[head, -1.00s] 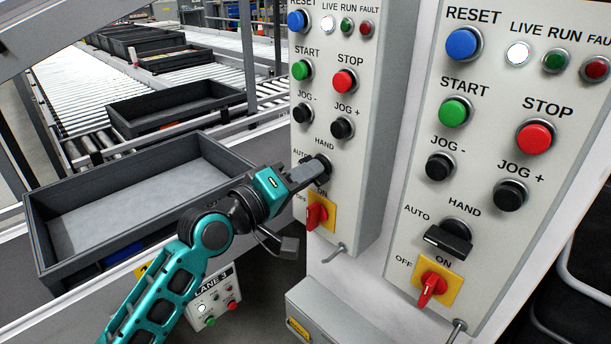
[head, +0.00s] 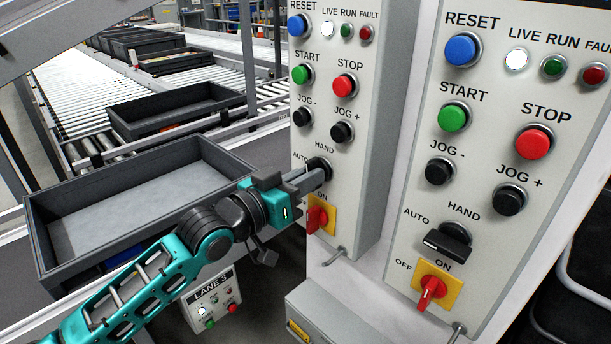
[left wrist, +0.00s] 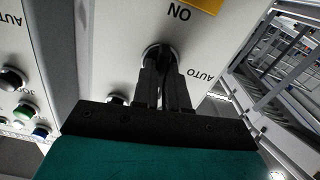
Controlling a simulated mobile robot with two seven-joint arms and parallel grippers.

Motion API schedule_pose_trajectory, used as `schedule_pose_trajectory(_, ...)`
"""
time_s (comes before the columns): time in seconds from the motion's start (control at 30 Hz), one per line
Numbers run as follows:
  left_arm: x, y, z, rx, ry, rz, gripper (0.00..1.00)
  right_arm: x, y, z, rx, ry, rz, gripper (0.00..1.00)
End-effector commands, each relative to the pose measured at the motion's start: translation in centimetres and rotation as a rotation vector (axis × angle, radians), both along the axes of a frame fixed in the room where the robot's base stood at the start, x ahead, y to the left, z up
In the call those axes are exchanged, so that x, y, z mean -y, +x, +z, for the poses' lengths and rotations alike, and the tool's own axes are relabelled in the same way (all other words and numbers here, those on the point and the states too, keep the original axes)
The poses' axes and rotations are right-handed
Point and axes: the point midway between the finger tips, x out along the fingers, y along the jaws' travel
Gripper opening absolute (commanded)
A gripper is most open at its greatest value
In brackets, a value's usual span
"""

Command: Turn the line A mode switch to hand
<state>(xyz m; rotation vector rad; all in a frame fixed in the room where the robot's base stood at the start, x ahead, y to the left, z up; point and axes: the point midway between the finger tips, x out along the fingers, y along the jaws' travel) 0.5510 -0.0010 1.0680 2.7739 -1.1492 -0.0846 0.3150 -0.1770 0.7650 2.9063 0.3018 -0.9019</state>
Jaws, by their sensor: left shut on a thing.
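The left control panel (head: 340,107) has a black mode switch (head: 321,166) between the AUTO and HAND labels, above a red ON/OFF switch. My left gripper (head: 312,181) is at this mode switch, its fingers shut on the knob. The left wrist view shows the panel upside down, with both fingers (left wrist: 164,72) over the switch (left wrist: 157,51). The fingers hide most of the knob, so I cannot tell its exact setting. The right panel (head: 500,180) has its own mode switch (head: 447,241), untouched, its handle slanting toward lower right. No line letter is readable on either panel. My right gripper is out of view.
Below the mode switch is a red switch on a yellow plate (head: 331,214). A dark tray (head: 120,195) lies left of my arm, near a roller conveyor (head: 75,90). A small LANE 3 box (head: 213,300) sits below the arm. A grey box (head: 335,315) stands below the panels.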

Motion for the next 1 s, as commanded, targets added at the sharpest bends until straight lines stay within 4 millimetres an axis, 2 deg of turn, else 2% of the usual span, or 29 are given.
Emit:
schedule_pose_trajectory(0.33, 0.04, 0.02, 0.15, 0.102, 0.099, -0.001, 0.00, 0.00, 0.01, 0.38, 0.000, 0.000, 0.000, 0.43)
schedule_pose_trajectory(0.87, 0.03, 0.03, 0.16, 0.122, 0.117, 0.001, 0.00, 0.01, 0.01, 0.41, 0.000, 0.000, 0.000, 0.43)
schedule_pose_trajectory(0.9, 0.03, 0.04, 0.16, 0.122, 0.117, 0.001, 0.14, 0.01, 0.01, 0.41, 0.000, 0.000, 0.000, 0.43)
schedule_pose_trajectory(1.0, 0.03, 0.03, 0.15, 0.121, 0.117, 0.001, 0.23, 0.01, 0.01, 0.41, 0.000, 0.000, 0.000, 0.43)
